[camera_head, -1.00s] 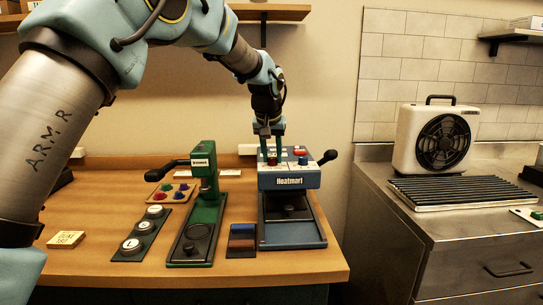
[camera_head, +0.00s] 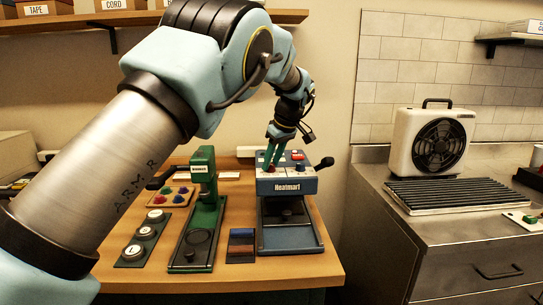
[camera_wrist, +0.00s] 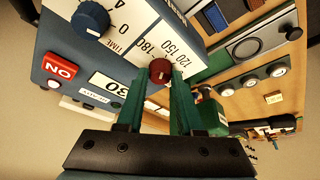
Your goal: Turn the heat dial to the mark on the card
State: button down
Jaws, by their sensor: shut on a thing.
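The heat press (camera_head: 287,187), blue with a "Heatmart" label, stands at the right of the wooden table. My gripper (camera_head: 270,163) reaches its top panel from above, leaning. In the wrist view my two green fingers (camera_wrist: 160,85) are shut on the red heat dial (camera_wrist: 160,69), one on each side. Scale numbers 120, 150 and 180 are printed beside this dial; its pointer is too small to read surely. A small yellow card (camera_wrist: 273,98) lies on the table; its writing cannot be read. My arm hides it in the head view.
A blue time dial (camera_wrist: 90,19), a red ON button (camera_wrist: 60,68) and a small display (camera_wrist: 108,84) sit near the red dial. The press's black handle (camera_head: 324,163) sticks out right. A green press (camera_head: 203,205) stands left. A fan heater (camera_head: 431,138) is on the steel counter.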

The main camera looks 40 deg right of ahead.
jog(key=n+y+p, duration=0.2)
jog(key=n+p, duration=0.2)
jog(key=shift+d+r+n, duration=0.1)
jog(key=shift+r+n, duration=0.05)
jog(key=shift+n, duration=0.15)
jog(key=n+p, duration=0.1)
jog(key=n, duration=0.1)
jog(key=n+g+y+p, duration=0.1)
jog(key=p, duration=0.1)
jog(key=shift+f+n+p, duration=0.2)
jog(key=shift+n+p, duration=0.1)
jog(key=shift+n, duration=0.1)
jog(key=shift+f, duration=0.1)
jog(key=c, duration=0.6)
grip_release()
jog(key=shift+w, duration=0.1)
jog(key=shift+o, duration=0.2)
jog(key=shift+d, duration=0.1)
